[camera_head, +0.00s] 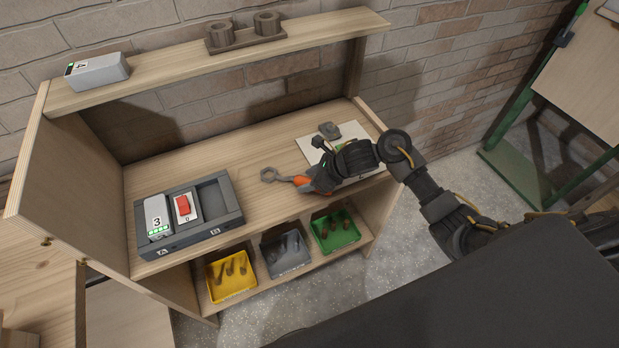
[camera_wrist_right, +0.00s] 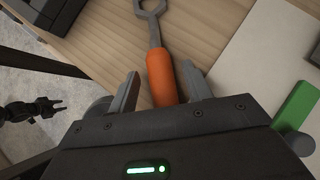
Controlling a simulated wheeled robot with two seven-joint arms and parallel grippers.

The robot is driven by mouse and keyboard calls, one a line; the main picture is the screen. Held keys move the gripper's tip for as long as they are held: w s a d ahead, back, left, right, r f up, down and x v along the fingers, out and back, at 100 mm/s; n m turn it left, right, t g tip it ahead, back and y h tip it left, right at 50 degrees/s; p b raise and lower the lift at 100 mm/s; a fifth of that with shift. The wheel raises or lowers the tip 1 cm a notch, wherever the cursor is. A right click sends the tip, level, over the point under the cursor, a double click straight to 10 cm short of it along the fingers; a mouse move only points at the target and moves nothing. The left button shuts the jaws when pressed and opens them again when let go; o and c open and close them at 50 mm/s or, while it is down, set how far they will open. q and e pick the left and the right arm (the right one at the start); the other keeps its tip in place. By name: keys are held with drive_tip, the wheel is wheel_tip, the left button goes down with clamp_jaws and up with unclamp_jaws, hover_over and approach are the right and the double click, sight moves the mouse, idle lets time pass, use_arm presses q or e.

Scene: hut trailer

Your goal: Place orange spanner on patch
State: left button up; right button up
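The orange spanner (camera_head: 284,177) lies on the wooden bench, its grey ring end pointing left in the head view. In the right wrist view its orange handle (camera_wrist_right: 160,78) runs between the fingers of my right gripper (camera_wrist_right: 160,85), with small gaps on both sides. My right gripper (camera_head: 310,186) is open around the handle and hides part of it in the head view. A pale, flat patch (camera_head: 309,149) lies just beyond, partly covered by my right arm; it also shows in the wrist view (camera_wrist_right: 255,65). My left gripper (camera_wrist_right: 50,107) appears small at the wrist view's left edge, its fingers apart.
A dark tray (camera_head: 190,238) with switch modules stands at bench left. Yellow (camera_head: 232,291), grey and green bins sit below. A shelf (camera_head: 180,66) overhangs behind.

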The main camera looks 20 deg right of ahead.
drive_tip(key=v, duration=1.2)
drive_tip(key=shift+b, duration=0.4)
drive_tip(key=shift+f, duration=0.1)
